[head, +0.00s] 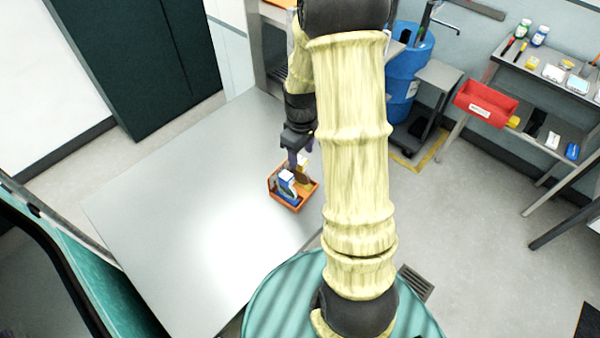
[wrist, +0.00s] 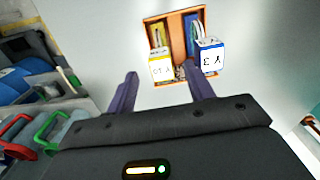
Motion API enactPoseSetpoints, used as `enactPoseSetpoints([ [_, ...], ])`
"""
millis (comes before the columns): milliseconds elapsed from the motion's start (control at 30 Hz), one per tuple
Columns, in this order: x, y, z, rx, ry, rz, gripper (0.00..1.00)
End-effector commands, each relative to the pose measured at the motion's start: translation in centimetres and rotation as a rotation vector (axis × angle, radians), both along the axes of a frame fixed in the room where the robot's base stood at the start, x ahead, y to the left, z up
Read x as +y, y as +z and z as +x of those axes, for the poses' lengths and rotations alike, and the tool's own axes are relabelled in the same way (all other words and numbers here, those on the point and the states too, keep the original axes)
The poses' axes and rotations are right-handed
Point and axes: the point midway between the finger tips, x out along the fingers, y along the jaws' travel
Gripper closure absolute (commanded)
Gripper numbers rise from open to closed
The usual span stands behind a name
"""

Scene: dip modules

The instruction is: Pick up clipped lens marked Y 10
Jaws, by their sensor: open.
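The clipped lens marked Y 10 (wrist: 162,69) shows a white face with a yellow edge, and its marking is upside down in the wrist view. It sits in the left part of an orange tray (wrist: 178,12). A white and blue lens marked Y 3 (wrist: 210,58) sits beside it on the right. In the head view the tray (head: 293,206) holds the blue-edged lens (head: 287,180) nearer me. The yellow one is partly hidden behind my gripper (head: 299,148). My gripper (wrist: 165,76) is open and empty, its fingers apart and pointing toward the lenses.
The tray stands near the right edge of a large grey table (head: 180,210), which is otherwise bare. A blue barrel (head: 408,70) and a shelf with a red bin (head: 485,103) stand to the right. In the wrist view, clutter with red and green handles (wrist: 48,126) shows at left.

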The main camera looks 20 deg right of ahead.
Motion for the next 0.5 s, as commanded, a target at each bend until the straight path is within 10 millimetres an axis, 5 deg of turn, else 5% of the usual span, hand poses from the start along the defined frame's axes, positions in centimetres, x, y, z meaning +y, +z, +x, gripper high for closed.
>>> enactPoseSetpoints([
  [500, 0.12, -1.07, -0.04, 0.005, 0.000, 0.001, 0.47],
])
